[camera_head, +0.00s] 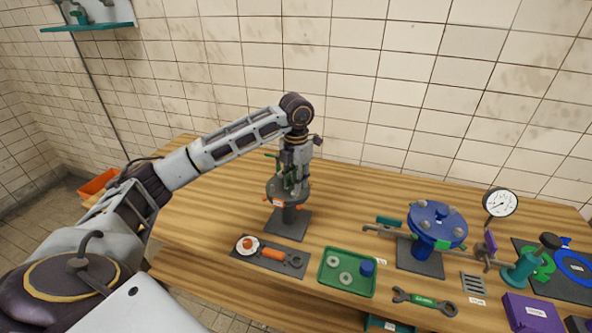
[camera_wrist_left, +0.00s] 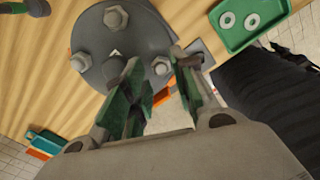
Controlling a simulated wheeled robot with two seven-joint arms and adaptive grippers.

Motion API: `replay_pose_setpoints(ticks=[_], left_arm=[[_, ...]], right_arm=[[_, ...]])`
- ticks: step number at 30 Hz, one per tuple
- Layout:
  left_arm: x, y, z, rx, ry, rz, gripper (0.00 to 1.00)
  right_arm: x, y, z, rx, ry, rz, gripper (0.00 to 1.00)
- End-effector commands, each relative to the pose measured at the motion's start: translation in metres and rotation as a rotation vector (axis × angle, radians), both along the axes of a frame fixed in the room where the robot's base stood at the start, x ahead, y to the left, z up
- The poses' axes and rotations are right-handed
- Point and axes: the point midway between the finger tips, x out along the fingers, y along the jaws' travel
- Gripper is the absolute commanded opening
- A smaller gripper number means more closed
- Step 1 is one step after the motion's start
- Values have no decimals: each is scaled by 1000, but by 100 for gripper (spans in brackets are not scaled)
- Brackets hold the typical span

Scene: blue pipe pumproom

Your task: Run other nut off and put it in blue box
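A grey round flange (camera_head: 275,187) stands on a post with a dark base plate on the bench. In the left wrist view the flange (camera_wrist_left: 135,45) carries several hex nuts on studs, including a nut at the top (camera_wrist_left: 115,18), one at the left (camera_wrist_left: 80,62) and one at the right (camera_wrist_left: 161,66). My left gripper (camera_head: 289,184) points down over the flange. In the left wrist view its green-padded fingers (camera_wrist_left: 157,72) are apart, with the right-hand nut showing between the tips. I see no contact with it. My right gripper is not in view. No clearly blue box shows.
A blue flange (camera_head: 437,222) stands to the right, by a gauge (camera_head: 500,202).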

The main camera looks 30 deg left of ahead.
Motion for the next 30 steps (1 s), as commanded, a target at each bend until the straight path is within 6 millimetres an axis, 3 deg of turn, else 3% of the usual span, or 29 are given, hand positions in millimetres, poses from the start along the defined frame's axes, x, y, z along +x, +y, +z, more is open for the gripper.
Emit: replay_pose_setpoints(ticks=[9, 21, 28, 30], left_arm=[[0, 0, -27, 0, 0, 0, 27], [0, 0, -32, 0, -1, 0, 27], [0, 0, -32, 0, -1, 0, 0], [0, 0, -32, 0, -1, 1, 0]], right_arm=[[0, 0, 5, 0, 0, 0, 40], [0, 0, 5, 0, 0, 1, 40], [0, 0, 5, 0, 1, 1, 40], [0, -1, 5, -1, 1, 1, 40]])
